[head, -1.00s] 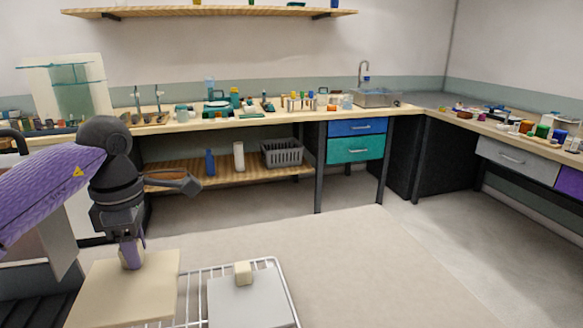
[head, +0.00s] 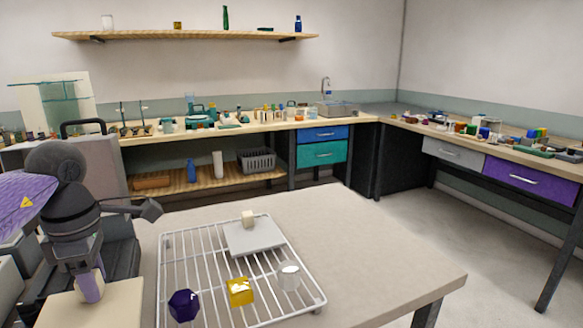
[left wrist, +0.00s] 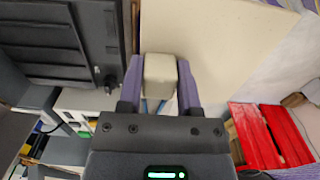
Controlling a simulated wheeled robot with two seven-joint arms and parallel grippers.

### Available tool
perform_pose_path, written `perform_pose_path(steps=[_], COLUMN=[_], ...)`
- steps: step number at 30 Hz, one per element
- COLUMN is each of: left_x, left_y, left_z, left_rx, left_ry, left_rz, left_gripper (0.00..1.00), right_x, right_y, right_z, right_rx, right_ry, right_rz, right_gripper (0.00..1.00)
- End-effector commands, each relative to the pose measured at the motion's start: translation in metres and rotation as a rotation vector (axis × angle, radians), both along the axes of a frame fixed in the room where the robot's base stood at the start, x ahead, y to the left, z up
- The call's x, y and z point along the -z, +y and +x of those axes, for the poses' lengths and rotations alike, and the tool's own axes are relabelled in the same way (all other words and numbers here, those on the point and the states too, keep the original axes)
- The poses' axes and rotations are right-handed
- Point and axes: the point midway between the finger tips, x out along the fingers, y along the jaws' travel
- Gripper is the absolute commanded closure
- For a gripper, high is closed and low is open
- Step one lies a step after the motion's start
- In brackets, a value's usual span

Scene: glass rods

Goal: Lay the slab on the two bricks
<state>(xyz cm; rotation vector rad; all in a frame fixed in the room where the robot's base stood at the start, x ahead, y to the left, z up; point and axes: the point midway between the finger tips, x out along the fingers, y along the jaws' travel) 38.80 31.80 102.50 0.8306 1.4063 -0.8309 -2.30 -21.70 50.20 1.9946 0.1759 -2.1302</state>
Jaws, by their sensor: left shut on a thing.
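My left gripper (head: 90,288) is shut on the knob of a flat cream slab (head: 108,308), at the lower left of the head view. In the left wrist view the cream knob (left wrist: 160,76) sits between the purple fingers, with the slab (left wrist: 235,45) stretching behind it. Two long red bricks, one (left wrist: 255,138) beside the other (left wrist: 290,134), lie side by side at the lower right of the left wrist view, apart from the slab there. I do not see them in the head view. My right gripper is not in view.
A wire rack (head: 195,262) on the table (head: 385,265) bears a grey plate (head: 262,241) with a cream knob, a purple block (head: 184,305), a yellow block (head: 240,291) and a white cylinder (head: 289,276). The table is clear right of the rack.

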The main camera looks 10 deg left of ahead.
Motion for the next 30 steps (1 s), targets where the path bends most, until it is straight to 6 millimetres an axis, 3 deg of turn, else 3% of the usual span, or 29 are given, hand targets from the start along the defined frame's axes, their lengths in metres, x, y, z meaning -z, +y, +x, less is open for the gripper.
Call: perform_pose_path(steps=[5,11,17,24,30], left_x=[0.006,0.018,0.037,0.062,0.075], left_y=[-0.014,-0.042,-0.086,-0.147,-0.177], left_z=[0.001,0.0,-0.01,-0.041,-0.066], left_rx=[0.153,0.461,0.943,1.644,2.031], left_ry=[0.0,0.0,0.002,0.0,0.0], left_rz=[0.0,0.0,-0.001,-0.002,-0.002], left_gripper=[1.0,1.0,1.0,1.0,1.0], right_x=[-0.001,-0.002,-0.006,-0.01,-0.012], right_y=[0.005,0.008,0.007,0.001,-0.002], right_z=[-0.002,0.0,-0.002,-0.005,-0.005], right_rx=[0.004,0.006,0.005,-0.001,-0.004], right_ry=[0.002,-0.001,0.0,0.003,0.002], right_rz=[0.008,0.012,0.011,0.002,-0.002], right_gripper=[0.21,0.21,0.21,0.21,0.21])
